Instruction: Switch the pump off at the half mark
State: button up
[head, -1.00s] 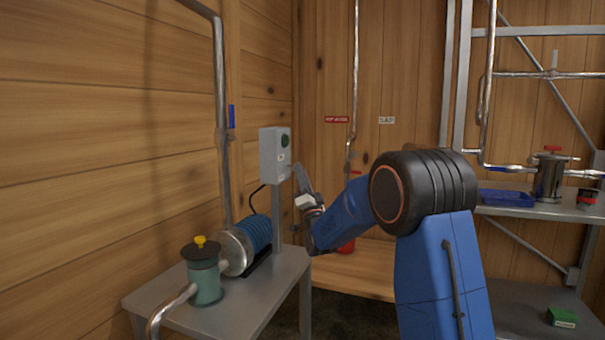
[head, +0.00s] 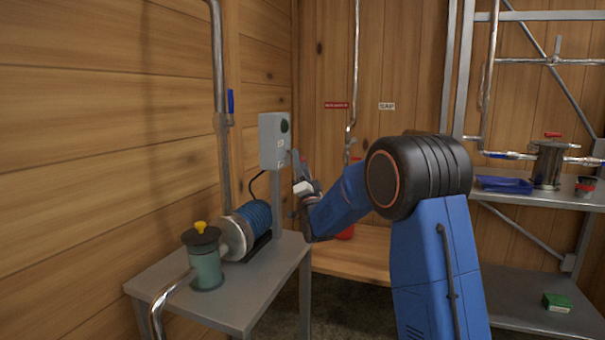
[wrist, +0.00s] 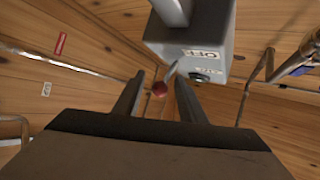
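The grey switch box (head: 274,142) stands on a post above the small table. It has a dark green round button on its face. In the wrist view the box (wrist: 190,42) bears an OFF label (wrist: 201,53), a second small label and the green button (wrist: 202,76). A thin metal lever with a red ball tip (wrist: 159,89) sticks out from the box. My gripper (head: 296,158) is close to the box's right side, fingers apart and empty. In the wrist view the red tip appears between my fingers (wrist: 157,90); contact is not visible. The pump (head: 246,232), blue and ribbed, sits on the table.
A green pot with a yellow knob (head: 205,258) and pipes stands by the pump on the grey table (head: 262,295). A vertical pipe with a blue handle (head: 231,101) rises behind. Right, a metal shelf holds a steel pot (head: 547,165) and a blue tray (head: 504,185).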

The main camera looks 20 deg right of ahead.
jog(key=v, duration=1.7)
jog(key=shift+f, duration=0.1)
jog(key=s+f+n+g, duration=0.3)
jog(key=s+g, duration=0.4)
jog(key=s, duration=0.9)
jog(key=s+d+f+n+g+h, duration=0.1)
jog(key=s+f+n+g, duration=0.2)
jog(key=s, duration=1.2)
jog(key=s+d+f+n+g, duration=0.1)
jog(key=s+f+n+g, duration=0.2)
jog(key=s+f+g, duration=0.5)
jog(key=s+g, duration=0.4)
jog(key=s, duration=0.4)
jog(key=shift+s+d+f, duration=0.2)
jog(key=shift+s+f, duration=0.05)
jog(key=shift+s, duration=0.05)
jog(key=shift+c, duration=0.5)
